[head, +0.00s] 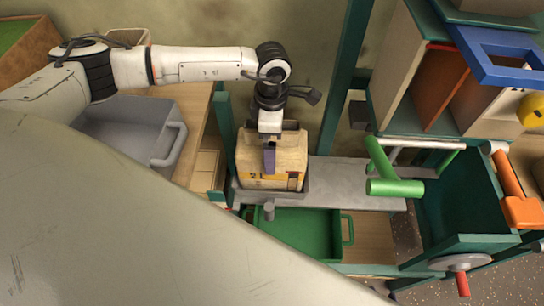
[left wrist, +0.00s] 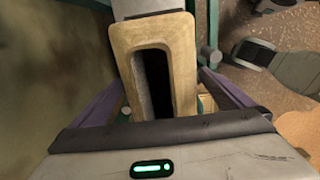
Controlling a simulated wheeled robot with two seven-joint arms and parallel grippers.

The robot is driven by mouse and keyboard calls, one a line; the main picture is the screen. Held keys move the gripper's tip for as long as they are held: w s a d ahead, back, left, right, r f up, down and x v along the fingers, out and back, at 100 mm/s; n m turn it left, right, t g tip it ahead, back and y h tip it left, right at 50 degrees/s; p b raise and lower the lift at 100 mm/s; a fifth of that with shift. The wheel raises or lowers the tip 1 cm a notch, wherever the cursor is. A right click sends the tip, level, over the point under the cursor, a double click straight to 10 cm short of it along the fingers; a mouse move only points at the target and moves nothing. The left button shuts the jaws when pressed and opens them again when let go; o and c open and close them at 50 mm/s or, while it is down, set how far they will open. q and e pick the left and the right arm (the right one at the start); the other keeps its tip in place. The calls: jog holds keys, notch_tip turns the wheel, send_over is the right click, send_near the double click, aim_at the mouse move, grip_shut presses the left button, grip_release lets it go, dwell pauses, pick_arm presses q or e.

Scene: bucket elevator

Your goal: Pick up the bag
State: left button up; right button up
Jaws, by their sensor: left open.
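The bag (head: 272,163) is a tan, boxy bag with a yellow printed front, upright in a shallow grey holder (head: 305,190). My left gripper (head: 269,160), whose arm comes in from the left, points down over the bag's top. Its purple fingers are open. In the left wrist view a tan bag part (left wrist: 178,65) with a dark slot lies between the two fingers of the left gripper (left wrist: 168,95). I cannot tell whether the fingers touch it. My right gripper is not in view.
A grey bin (head: 125,130) stands on a wooden surface at left. A green tray (head: 300,232) lies below the bag. At right are a green handle (head: 395,187), an orange lever (head: 520,208) and a dark green bin (head: 460,205). A green post (head: 347,75) rises behind the bag.

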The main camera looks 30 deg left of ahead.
pick_arm(q)
jog(key=c, duration=1.7)
jog(key=shift+w+r, duration=0.15)
jog(key=shift+c, duration=1.4)
